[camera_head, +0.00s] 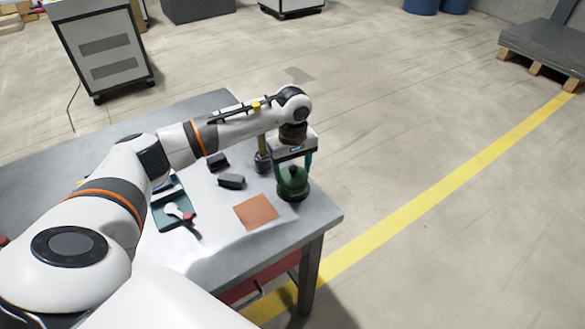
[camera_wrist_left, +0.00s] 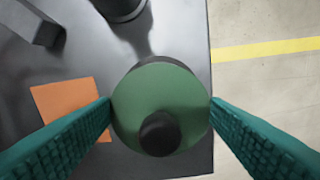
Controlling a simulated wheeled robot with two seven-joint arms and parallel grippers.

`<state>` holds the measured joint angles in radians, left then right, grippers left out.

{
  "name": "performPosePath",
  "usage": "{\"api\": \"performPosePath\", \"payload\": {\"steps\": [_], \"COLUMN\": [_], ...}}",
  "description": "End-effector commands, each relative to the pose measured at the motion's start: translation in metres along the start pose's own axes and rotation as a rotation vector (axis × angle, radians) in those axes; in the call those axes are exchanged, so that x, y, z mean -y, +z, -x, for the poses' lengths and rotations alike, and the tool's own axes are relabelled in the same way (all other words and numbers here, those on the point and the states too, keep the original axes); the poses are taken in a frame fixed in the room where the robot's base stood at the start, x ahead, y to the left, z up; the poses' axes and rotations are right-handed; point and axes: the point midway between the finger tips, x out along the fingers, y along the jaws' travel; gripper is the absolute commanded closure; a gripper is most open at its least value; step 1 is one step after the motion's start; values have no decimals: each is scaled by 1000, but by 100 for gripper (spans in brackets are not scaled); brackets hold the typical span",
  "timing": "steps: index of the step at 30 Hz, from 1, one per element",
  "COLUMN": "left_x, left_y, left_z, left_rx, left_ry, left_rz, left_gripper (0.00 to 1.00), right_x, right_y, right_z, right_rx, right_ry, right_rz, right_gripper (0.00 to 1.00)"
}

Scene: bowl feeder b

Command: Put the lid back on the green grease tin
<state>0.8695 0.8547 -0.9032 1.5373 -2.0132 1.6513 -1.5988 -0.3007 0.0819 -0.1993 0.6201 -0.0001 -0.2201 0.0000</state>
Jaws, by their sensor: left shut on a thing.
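The lid is a round green disc with a black knob, seen from above in the left wrist view (camera_wrist_left: 135,95). My left gripper (camera_head: 293,172) is shut on the lid, with one teal finger at each side of its rim. In the head view the green tin (camera_head: 292,194) shows as a dark green round body under the fingers, near the table's right edge. Lid and tin overlap in both views, so I cannot tell whether the lid is seated or a little above. My right gripper is not in view.
An orange square mat (camera_head: 255,211) lies left of the tin. A dark pot with a brown handle (camera_head: 262,160) stands behind it. Dark blocks (camera_head: 231,181) and a teal tray (camera_head: 158,217) are further left. The grey table (camera_head: 315,212) ends just right of the tin.

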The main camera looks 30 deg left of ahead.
Motion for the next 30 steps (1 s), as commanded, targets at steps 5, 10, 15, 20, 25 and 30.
{"api": "performPosePath", "payload": {"steps": [5,10,15,20,25,30], "left_x": [0,0,0,0,0,0], "left_y": [0,0,0,0,0,0], "left_z": [0,0,0,-1,-3,-2], "left_rx": [0,0,0,0,0,0], "left_ry": [0,-1,-1,-1,-1,-1], "left_rz": [0,0,0,0,0,0], "left_gripper": [54,54,54,54,54,54], "right_x": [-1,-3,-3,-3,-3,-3], "right_y": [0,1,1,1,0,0], "right_z": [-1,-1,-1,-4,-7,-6], "right_rx": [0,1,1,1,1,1], "right_ry": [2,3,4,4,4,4], "right_rz": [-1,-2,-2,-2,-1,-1], "right_gripper": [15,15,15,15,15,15]}}
